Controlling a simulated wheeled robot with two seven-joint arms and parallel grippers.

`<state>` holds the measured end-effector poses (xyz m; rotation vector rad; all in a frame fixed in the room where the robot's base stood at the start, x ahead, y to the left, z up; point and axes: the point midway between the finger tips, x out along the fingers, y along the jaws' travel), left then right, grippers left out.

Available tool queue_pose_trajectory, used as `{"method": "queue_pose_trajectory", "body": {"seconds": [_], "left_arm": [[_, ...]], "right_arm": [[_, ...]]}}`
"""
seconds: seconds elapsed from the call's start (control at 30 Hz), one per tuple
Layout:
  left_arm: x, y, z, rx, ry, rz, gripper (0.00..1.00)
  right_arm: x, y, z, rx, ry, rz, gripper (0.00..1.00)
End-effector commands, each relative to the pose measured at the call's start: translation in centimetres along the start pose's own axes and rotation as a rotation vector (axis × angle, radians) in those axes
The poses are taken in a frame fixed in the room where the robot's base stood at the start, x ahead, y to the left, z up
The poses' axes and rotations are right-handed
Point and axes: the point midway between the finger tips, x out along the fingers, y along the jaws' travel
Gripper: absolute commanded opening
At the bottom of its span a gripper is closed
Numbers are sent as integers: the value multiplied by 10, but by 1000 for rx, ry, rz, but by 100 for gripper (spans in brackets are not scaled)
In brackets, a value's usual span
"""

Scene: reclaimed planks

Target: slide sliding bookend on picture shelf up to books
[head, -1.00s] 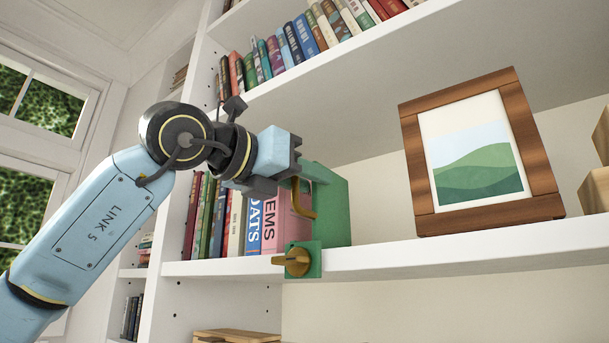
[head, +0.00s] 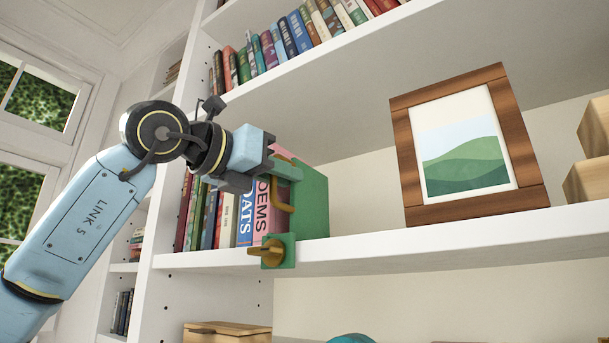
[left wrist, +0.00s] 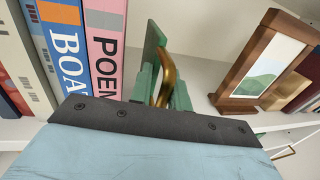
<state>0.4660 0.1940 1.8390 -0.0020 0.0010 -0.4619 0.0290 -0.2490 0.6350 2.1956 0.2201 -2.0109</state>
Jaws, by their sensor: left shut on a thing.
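The green sliding bookend (head: 312,200) stands upright on the white picture shelf (head: 420,238), just right of the row of books (head: 222,218). It has a curved brass handle (head: 279,190) and a brass knob (head: 268,251) on a clamp at the shelf's front edge. My left gripper (head: 281,168) is shut on the handle; its fingers partly hide the handle's top. In the left wrist view the handle (left wrist: 167,80) shows beyond the gripper. A narrow gap shows there between the bookend (left wrist: 153,45) and the pink POEMS book (left wrist: 106,50). My right gripper is not in view.
A wooden picture frame (head: 408,170) stands on the shelf to the right, with clear shelf between it and the bookend. Wooden blocks (head: 590,180) sit at the far right. An upper shelf (head: 340,55) with books runs above my left gripper.

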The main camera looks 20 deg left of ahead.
Motion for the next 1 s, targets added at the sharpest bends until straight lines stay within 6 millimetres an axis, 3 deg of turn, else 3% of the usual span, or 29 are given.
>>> {"method": "queue_pose_trajectory", "body": {"seconds": [0.17, 0.2, 0.3, 0.67, 1.0], "left_arm": [[-1, -2, 1, 1, -4, -4, 0], [0, -2, 1, 1, -4, -5, 23], [0, -2, 1, 1, -3, -6, 33], [-7, -1, 0, 2, -4, -3, 33], [-77, -1, -2, 2, -6, -2, 33]], "right_arm": [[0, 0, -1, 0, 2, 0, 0], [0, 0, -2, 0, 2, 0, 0], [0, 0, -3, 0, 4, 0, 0], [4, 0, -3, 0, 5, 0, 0], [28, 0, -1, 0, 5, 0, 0]]}}
